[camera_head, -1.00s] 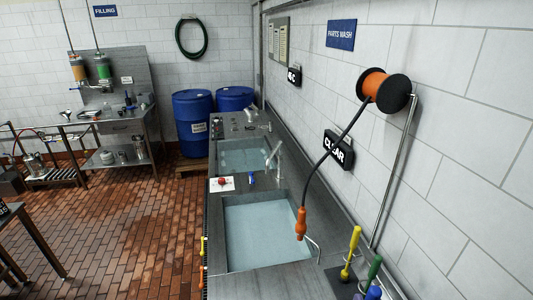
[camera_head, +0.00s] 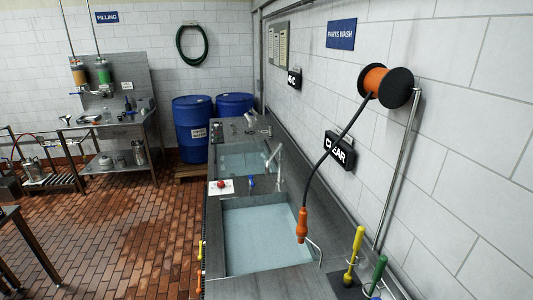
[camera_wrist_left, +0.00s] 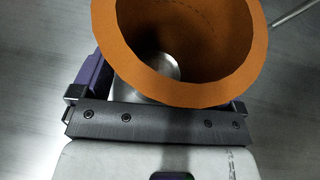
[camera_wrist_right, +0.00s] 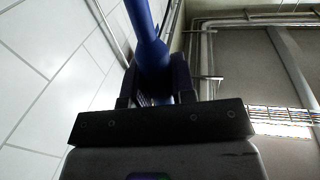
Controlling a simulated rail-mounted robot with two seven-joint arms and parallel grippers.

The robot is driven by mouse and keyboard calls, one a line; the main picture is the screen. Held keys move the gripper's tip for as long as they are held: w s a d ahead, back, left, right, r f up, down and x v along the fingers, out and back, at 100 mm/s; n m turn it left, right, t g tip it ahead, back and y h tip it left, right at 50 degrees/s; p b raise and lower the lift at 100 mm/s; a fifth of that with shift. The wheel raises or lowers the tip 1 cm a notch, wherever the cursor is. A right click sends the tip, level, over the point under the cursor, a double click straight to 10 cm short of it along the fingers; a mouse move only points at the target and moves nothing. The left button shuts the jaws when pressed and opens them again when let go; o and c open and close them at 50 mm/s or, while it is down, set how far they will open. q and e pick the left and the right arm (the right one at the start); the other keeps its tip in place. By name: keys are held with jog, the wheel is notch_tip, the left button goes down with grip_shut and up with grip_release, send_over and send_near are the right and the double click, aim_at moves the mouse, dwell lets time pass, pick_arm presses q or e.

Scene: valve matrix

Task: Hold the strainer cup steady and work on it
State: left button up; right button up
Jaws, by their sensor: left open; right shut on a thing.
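The tool's far end is out of view. Neither gripper shows in the head view.
In the head view a steel counter holds a water-filled sink (camera_head: 262,240). An orange-ended hose (camera_head: 302,225) hangs over it from a wall reel (camera_head: 385,85). Yellow (camera_head: 354,252) and green (camera_head: 378,272) handles stand at the right front. Blue drums (camera_head: 192,128) stand behind.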

pick_arm(q)
jog(key=shift+c, duration=0.2)
jog(key=c, duration=0.5)
jog(key=shift+c, duration=0.2)
pick_arm(e)
jog(key=shift+r, duration=0.15)
jog(key=w+a+r+n+y, duration=0.1)
jog(key=w+a+r+y, duration=0.15)
jog(key=a+r, duration=0.5)
jog(key=w+a+f+n+g+y, duration=0.1)
jog(key=w+a+f+n+y, duration=0.2)
jog(key=a, duration=0.7)
jog(key=shift+f+y, duration=0.35)
jog(key=shift+f, duration=0.25)
